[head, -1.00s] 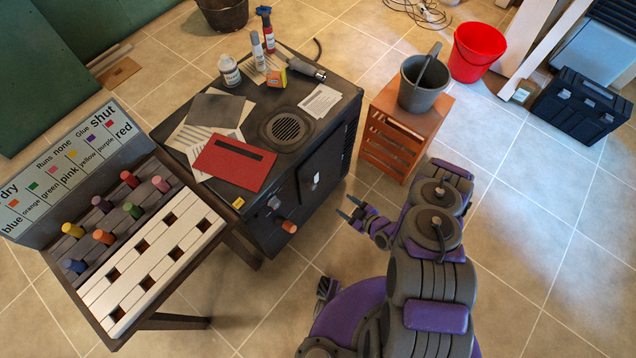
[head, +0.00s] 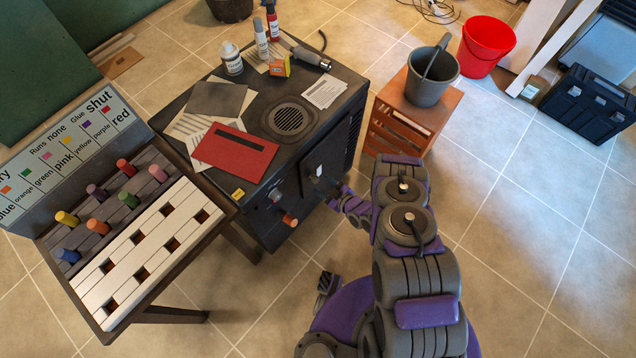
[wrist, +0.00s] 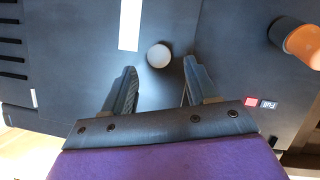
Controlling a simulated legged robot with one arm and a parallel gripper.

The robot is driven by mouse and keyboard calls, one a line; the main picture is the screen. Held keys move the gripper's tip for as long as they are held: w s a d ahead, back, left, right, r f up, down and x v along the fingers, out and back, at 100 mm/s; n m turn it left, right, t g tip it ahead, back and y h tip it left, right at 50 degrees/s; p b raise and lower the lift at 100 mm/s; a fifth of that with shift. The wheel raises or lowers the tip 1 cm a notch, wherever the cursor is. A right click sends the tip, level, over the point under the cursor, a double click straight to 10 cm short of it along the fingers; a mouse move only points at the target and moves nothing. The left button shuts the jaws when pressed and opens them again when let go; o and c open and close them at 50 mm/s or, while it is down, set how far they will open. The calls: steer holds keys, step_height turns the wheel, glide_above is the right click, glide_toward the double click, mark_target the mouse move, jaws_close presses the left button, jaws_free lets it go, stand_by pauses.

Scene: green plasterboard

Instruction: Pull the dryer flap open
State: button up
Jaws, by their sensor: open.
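The dryer is a black box (head: 290,119) with a round vent on top. Its flap (head: 326,160) is a dark panel on the front face, close against the box as far as I can see. In the wrist view a round pale knob (wrist: 158,55) stands on the dark flap (wrist: 90,45), below a white strip. My gripper (wrist: 160,72) is open, and the knob sits just beyond and between its fingertips, with no clear contact. In the head view my gripper (head: 326,184) is right at the flap, and its fingers partly hide the knob.
An orange-tipped knob (head: 290,219) protrudes left of the flap. A red folder (head: 235,152), papers and bottles lie on the dryer. A peg bench (head: 130,275) stands left. A wooden crate (head: 395,130) with a grey bucket (head: 430,85) stands right. Floor (head: 540,270) is clear at right.

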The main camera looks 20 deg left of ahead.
mark_target(318, 181)
steer(key=shift+b+x, duration=0.55)
steer(key=shift+x, duration=1.55)
jaws_close()
